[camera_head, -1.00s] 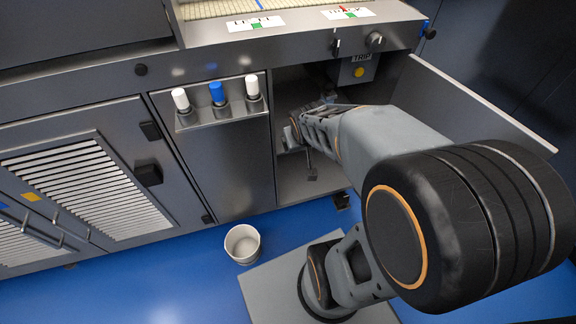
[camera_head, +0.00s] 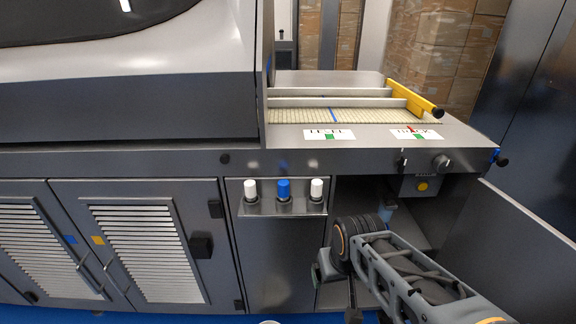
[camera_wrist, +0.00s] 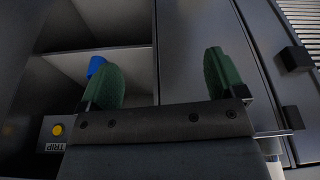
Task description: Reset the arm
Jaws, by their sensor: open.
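My gripper (camera_wrist: 160,82) shows in the wrist view as two green fingers spread wide apart with nothing between them. In the head view my gripper (camera_head: 338,280) is low in front of the open cabinet (camera_head: 350,205), near its left edge, partly hidden by my own wrist. My arm reaches in from the lower right. A blue object (camera_wrist: 96,66) shows inside the cabinet, beyond the left finger and partly hidden by it. It also appears as a small blue shape in the head view (camera_head: 385,213).
The open cabinet door (camera_head: 515,235) stands out at the right. A small shelf with two white bottles and one blue-capped bottle (camera_head: 284,190) is left of the opening. A yellow button (camera_head: 422,187) is on the TRIP box.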

